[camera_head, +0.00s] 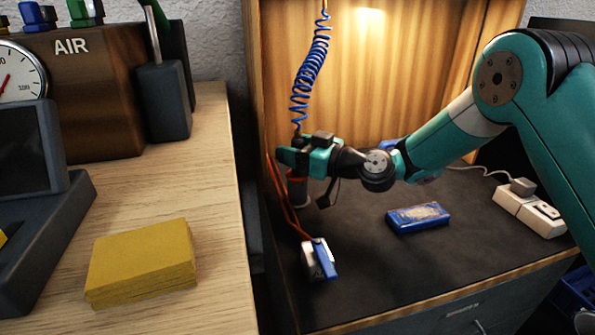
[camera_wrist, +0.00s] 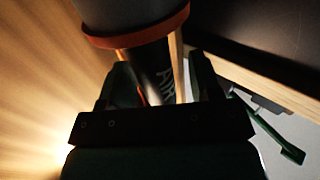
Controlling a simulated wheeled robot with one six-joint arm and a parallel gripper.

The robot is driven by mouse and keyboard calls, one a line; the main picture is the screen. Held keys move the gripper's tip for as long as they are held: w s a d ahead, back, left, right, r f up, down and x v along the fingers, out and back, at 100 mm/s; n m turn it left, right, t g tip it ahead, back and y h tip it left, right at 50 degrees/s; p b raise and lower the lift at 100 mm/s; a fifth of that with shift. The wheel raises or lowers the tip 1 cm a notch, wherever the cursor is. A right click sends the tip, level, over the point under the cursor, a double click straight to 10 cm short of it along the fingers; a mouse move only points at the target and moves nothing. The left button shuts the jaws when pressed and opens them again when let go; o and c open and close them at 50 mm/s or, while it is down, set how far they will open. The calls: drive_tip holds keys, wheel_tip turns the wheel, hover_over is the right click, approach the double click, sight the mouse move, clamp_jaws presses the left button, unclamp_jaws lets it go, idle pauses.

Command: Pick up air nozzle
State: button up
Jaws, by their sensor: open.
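The air nozzle (camera_head: 299,190) hangs upright below a blue coiled hose (camera_head: 310,70). It has a grey lower cylinder with an orange ring, and its dark upper part is partly hidden behind my gripper (camera_head: 290,155). In the wrist view, the nozzle's black body (camera_wrist: 155,72) carries the letters AIR and lies between the two fingers of my gripper (camera_wrist: 163,75). The orange ring and the wider grey part are just beyond the fingertips. The jaws are open, one finger on each side of the nozzle. I cannot tell whether either touches it.
A dark bench top (camera_head: 375,265) lies below, with a blue box (camera_head: 418,217), a white and blue device (camera_head: 319,259) on orange cables, and a white power strip (camera_head: 529,208). A wooden panel (camera_head: 400,70) stands behind. A wooden table (camera_head: 215,265) with a yellow block (camera_head: 142,262) is at left.

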drive_tip(key=shift+w+a, duration=0.3)
drive_tip(key=shift+a, duration=0.15)
clamp_jaws()
drive_tip(key=shift+r, duration=0.1)
wheel_tip(320, 180, up, 20)
drive_tip(key=p, duration=0.6)
